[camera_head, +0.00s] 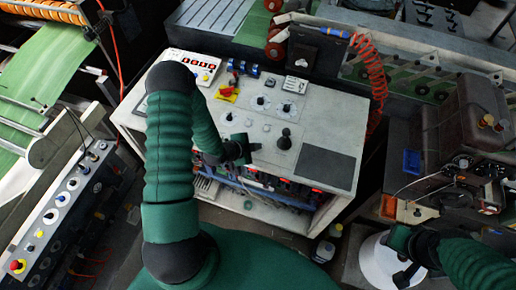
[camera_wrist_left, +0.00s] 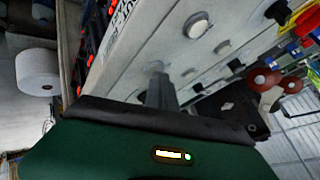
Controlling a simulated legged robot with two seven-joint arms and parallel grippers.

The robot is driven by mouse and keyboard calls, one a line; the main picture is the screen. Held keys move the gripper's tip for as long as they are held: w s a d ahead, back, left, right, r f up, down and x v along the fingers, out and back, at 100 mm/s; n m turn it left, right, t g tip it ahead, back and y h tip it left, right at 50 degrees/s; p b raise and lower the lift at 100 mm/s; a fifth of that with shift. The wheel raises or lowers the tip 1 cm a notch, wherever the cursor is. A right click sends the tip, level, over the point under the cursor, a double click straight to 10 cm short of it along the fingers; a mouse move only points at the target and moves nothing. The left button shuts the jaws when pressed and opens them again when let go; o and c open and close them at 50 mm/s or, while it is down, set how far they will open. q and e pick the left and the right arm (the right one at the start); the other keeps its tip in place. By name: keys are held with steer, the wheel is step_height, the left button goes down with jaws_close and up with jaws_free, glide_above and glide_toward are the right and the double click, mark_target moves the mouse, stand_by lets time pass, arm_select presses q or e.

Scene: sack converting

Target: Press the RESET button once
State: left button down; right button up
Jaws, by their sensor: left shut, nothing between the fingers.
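The control panel (camera_head: 330,124) is a pale sloping console top with knobs, switches and buttons. No RESET label is legible, so I cannot tell which button it is. My left gripper (camera_head: 256,147) is shut and empty, over the front middle of the panel, left of a black joystick (camera_head: 284,140). In the left wrist view its fingers (camera_wrist_left: 160,92) point toward the panel face, near a small grey button (camera_wrist_left: 188,72); contact cannot be told. A larger white button (camera_wrist_left: 197,25) shows farther up. My right gripper (camera_head: 403,272) is at the lower right, in front of a white roll; its jaws are unclear.
A red emergency switch on a yellow plate (camera_head: 228,93) and blue switches (camera_head: 251,70) sit at the panel's back. A dark flat pad (camera_head: 326,167) covers its right front. A coiled red hose (camera_head: 371,70) hangs behind. The white roll (camera_head: 376,262) stands at lower right.

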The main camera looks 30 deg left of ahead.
arm_select(q)
steer(key=shift+r+p, duration=0.6)
steer(key=shift+r, duration=0.2)
steer(key=shift+r, duration=0.1)
step_height(320, 180, up, 5)
steer(key=p, duration=0.3)
steer(key=shift+p, duration=0.35)
